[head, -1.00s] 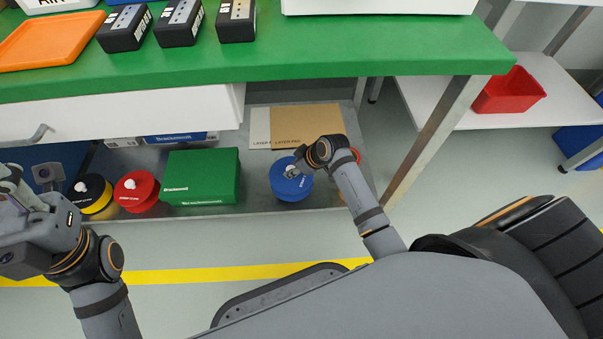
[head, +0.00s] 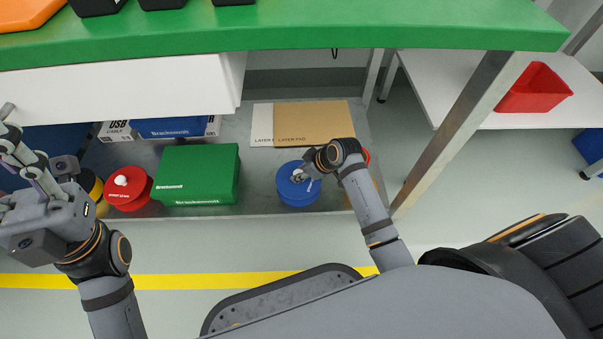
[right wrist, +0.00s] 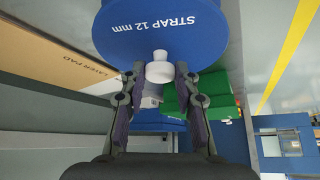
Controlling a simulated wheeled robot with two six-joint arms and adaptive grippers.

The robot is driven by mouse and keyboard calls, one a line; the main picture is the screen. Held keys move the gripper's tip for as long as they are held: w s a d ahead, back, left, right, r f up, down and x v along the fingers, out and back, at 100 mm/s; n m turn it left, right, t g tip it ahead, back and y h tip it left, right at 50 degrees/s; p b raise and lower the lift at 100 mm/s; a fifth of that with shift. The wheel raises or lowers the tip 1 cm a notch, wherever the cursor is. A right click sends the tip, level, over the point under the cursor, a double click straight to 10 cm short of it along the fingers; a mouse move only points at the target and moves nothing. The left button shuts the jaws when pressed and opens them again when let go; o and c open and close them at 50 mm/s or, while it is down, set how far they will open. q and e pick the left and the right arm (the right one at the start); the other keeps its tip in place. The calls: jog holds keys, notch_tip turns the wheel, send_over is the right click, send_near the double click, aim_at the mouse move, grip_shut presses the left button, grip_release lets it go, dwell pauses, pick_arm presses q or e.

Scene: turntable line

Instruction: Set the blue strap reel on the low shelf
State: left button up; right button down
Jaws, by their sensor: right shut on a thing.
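The blue strap reel (head: 297,190) is a round blue drum with a white knob, marked "STRAP 12 mm" in the right wrist view (right wrist: 150,30). It is upright at the low shelf (head: 262,190), right of the green box. I cannot tell whether its underside touches the shelf. My right gripper (head: 302,174) is shut on the reel's white knob (right wrist: 159,68), with a finger on each side of it. My left gripper (head: 12,175) is at the left edge, partly cut off, away from the reel; its opening is unclear.
On the shelf are a green box (head: 198,175), a red reel (head: 128,190), a yellow-black reel (head: 91,186), brown layer pads (head: 312,123) and a blue box (head: 170,128). A red thing is partly hidden behind my right wrist. A green bench top (head: 300,30) overhangs; a metal leg (head: 440,145) stands right.

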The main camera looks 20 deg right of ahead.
jog(key=shift+w, duration=0.1)
jog(key=c, duration=1)
grip_release()
jog(key=p+v, duration=0.7)
jog(key=v, duration=0.5)
jog(key=shift+a+r, duration=0.1)
